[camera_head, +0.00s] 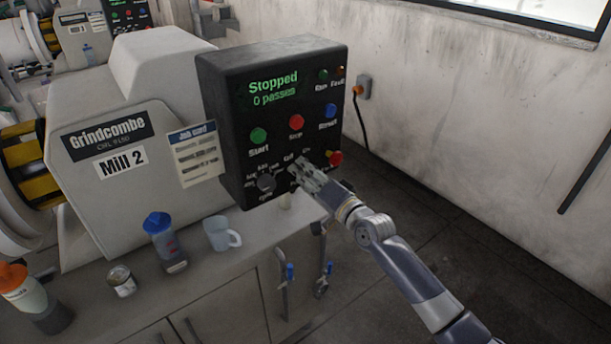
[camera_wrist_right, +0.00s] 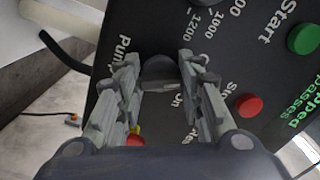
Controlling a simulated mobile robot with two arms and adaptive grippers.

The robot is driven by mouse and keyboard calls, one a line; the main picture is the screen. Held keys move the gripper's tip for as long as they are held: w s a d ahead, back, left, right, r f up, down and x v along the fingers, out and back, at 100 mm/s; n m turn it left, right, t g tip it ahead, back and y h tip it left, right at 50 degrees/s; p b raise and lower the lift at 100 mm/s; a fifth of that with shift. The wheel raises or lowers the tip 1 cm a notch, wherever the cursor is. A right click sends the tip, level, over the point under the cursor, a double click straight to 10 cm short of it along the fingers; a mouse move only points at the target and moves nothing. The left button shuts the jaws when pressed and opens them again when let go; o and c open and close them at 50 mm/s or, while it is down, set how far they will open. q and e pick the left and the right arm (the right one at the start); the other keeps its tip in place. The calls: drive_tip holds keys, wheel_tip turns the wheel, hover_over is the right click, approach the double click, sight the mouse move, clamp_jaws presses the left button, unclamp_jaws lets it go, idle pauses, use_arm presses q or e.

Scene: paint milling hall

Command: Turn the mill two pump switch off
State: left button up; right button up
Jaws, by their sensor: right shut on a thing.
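The Mill 2 control box (camera_head: 224,130) is black, and its display reads "Stopped, 0 passes". My right gripper (camera_head: 306,172) is at the lower middle of its face, over the pump switch, which it hides in the head view. In the right wrist view the dark pump switch knob (camera_wrist_right: 159,72) sits between the two fingers of my right gripper (camera_wrist_right: 160,84), which is shut on it. "Pump" and "On" lettering shows beside the knob. Which way the knob points I cannot tell. My left gripper is not in view.
Green start (camera_head: 258,136), red stop (camera_head: 296,122) and blue reset (camera_head: 330,111) buttons are above. A blue-lidded bottle (camera_head: 160,237) and mug (camera_head: 219,233) stand on the bench below.

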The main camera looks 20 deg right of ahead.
drive_tip(key=shift+f+n, duration=0.1)
drive_tip(key=shift+n, duration=0.3)
drive_tip(key=o, duration=1.1)
drive_tip(key=shift+c, duration=0.2)
drive_tip(key=v, duration=1.2)
